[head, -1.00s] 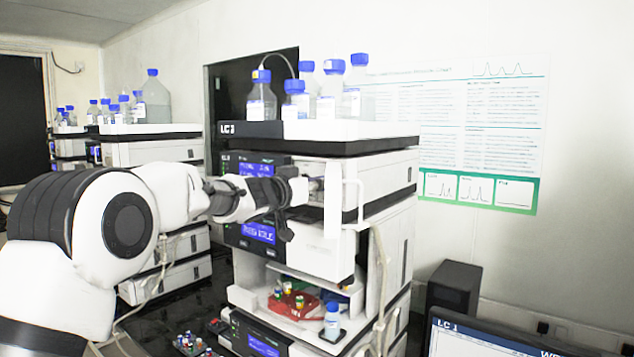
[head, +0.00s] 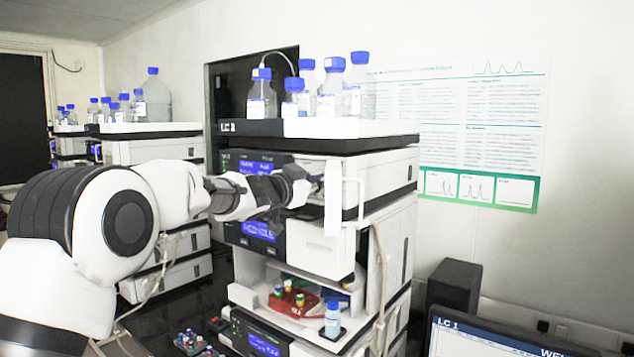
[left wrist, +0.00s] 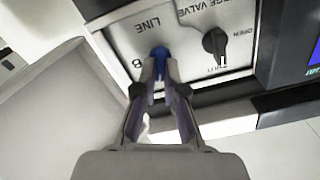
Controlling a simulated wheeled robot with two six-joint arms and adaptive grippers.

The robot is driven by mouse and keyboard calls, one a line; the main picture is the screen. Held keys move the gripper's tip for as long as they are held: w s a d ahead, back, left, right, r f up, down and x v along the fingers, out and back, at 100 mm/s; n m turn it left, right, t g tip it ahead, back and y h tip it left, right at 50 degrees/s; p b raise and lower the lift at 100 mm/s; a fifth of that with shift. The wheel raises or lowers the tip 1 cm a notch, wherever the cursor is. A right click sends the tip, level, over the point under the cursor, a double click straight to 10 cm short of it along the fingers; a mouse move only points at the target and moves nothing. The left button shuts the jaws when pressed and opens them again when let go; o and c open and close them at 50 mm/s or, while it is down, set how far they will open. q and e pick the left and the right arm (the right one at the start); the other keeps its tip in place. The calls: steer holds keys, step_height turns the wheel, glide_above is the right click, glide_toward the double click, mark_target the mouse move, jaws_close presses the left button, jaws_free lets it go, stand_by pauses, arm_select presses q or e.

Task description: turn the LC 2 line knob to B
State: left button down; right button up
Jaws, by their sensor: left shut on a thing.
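The blue line knob (left wrist: 159,54) sits on a light panel marked LINE and B in the left wrist view. My left gripper (left wrist: 160,72) is shut on this knob, with a fingertip on each side of it. The letter B shows just left of the fingers; any other mark is hidden. In the head view my left gripper (head: 300,187) reaches the front of the upper module of the stack labelled LC 2 (head: 264,128), and the knob is hidden there. My right gripper is in neither view.
A black purge valve knob (left wrist: 214,44) is right of the line knob on the same panel. Blue-capped bottles (head: 330,88) stand on top of the stack. A vial shelf (head: 300,305) is below. A monitor (head: 480,335) stands at the lower right.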

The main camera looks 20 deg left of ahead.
arm_select(q)
steer(key=m, duration=0.2)
steer(key=shift+f+m, duration=0.1)
steer(key=shift+m, duration=0.3)
steer(key=m+b, duration=0.1)
steer(key=m, duration=0.2)
steer(key=shift+d+m, duration=0.1)
steer(key=shift+m, duration=0.2)
steer(key=m+b, duration=0.1)
steer(key=m, duration=0.3)
steer(key=shift+b, duration=0.3)
steer(key=shift+m+b, duration=0.4)
steer(key=shift+m, duration=1.1)
steer(key=shift+s, duration=0.1)
steer(key=c, duration=1.5)
jaws_free()
steer(key=shift+c, duration=0.2)
steer(key=shift+w+f, duration=0.15)
steer(key=shift+w, duration=0.15)
steer(key=v, duration=1.1)
steer(key=shift+s, duration=0.35)
